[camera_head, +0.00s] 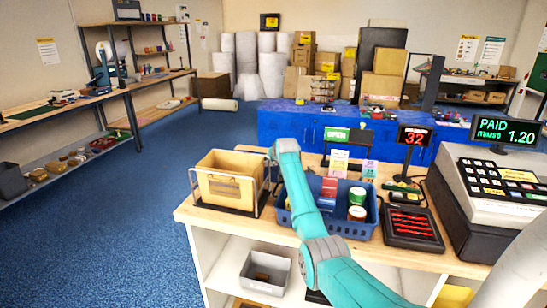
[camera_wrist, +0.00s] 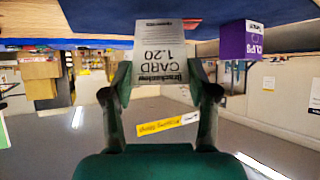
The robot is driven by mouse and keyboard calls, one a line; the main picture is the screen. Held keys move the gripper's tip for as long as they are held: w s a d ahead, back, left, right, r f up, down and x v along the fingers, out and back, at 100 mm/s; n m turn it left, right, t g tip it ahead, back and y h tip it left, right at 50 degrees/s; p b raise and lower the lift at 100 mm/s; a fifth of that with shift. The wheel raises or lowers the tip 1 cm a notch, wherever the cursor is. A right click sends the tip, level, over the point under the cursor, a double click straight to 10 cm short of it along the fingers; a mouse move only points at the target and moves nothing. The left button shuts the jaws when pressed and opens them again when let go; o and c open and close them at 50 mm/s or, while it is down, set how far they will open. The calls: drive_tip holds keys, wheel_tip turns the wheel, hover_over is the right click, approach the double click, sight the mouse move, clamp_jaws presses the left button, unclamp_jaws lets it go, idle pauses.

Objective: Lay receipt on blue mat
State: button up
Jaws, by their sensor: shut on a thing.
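In the wrist view, which is upside down, my gripper (camera_wrist: 160,76) is shut on a white receipt (camera_wrist: 156,62) printed "CARD 1.20". The receipt stands out beyond the fingertips toward a blue surface (camera_wrist: 270,12) at the top of the picture. I cannot tell whether that surface is the blue mat, or whether the receipt touches it. In the head view my teal arm reaches over the counter (camera_head: 215,214); the gripper and receipt are not clearly visible there. No blue mat can be made out for certain in the head view.
A purple labelled box (camera_wrist: 240,42) is close beside the receipt. A blue counter (camera_head: 285,130) stands behind.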

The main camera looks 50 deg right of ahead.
drive_tip(key=o, duration=0.8)
drive_tip(key=shift+o, duration=0.2)
wheel_tip(320, 180, up, 10)
idle(0.6)
